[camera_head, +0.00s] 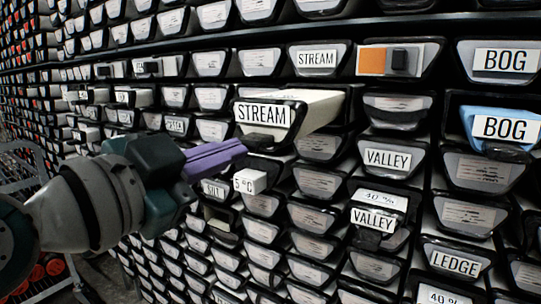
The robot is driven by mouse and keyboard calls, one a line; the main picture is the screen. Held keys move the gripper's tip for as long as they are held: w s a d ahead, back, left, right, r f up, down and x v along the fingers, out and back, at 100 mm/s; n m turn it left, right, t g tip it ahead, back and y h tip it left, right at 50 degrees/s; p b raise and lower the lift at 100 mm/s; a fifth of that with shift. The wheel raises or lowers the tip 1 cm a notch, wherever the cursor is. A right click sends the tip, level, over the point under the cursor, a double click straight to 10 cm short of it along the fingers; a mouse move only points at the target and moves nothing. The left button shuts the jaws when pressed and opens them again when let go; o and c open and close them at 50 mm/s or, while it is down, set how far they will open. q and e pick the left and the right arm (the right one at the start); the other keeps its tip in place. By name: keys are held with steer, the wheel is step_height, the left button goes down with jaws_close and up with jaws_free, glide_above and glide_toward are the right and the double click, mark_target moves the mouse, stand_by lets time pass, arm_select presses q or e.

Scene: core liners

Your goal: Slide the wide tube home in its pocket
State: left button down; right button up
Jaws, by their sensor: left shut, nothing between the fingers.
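A wide pale tube (318,106) with a black-rimmed front labelled STREAM juts well out of its pocket in the rack, left of the middle. Its front faces me, and a dark tab hangs below the label. My left gripper (240,146), with purple fingers, is shut and empty. Its tips are just below and left of the tube's front, close to the dark tab; I cannot tell whether they touch. The pocket's opening is mostly hidden behind the tube. My right gripper is not in view.
A rack (420,108) of many labelled tube ends fills the view. A white 5 °C block (250,181), a VALLEY tube (381,199) and a blue-topped BOG tube (502,125) also stick out. A wire cart (48,190) stands at the left.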

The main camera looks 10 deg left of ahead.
arm_select(q)
steer(key=shift+w+d, duration=0.1)
steer(key=shift+w, duration=0.25)
stand_by(0.3)
